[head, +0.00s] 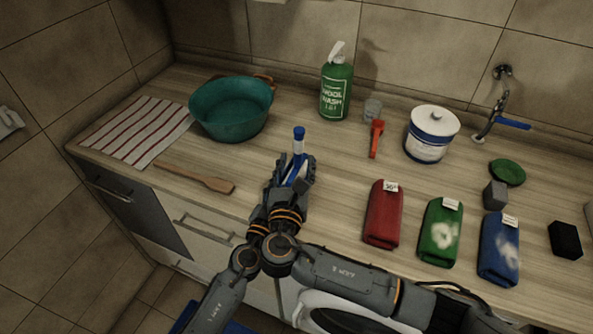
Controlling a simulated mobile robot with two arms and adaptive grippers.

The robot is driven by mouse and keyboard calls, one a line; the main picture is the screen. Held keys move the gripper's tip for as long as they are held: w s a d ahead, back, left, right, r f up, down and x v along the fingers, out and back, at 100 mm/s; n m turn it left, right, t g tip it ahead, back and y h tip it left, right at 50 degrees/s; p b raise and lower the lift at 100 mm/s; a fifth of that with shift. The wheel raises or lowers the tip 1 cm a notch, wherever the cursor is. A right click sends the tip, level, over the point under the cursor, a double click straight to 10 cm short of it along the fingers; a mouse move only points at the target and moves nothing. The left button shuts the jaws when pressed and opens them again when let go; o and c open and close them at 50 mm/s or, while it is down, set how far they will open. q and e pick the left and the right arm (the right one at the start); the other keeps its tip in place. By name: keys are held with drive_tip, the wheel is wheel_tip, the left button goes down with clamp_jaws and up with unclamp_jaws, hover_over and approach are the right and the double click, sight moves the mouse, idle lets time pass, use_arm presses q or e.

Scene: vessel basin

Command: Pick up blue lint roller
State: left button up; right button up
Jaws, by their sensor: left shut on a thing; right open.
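The blue lint roller (298,147) stands near the middle of the counter's front part, its blue end up and a white section below. My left gripper (291,184) is shut on its lower part and hides much of it. I cannot tell whether the roller is clear of the counter. My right gripper (297,168) is open, close against the left one and the roller. The two grippers overlap in the picture, so their fingers are hard to tell apart.
A wooden spatula (205,179), striped cloth (137,130) and teal basin (230,112) lie left. A green wash bottle (336,88), orange-handled brush (376,140) and white tub (431,136) stand behind. Red (383,215), green (439,225) and blue (499,245) folded cloths lie right.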

sight(296, 155)
drive_tip(key=w, duration=0.5)
drive_tip(key=shift+f, duration=0.3)
clamp_jaws()
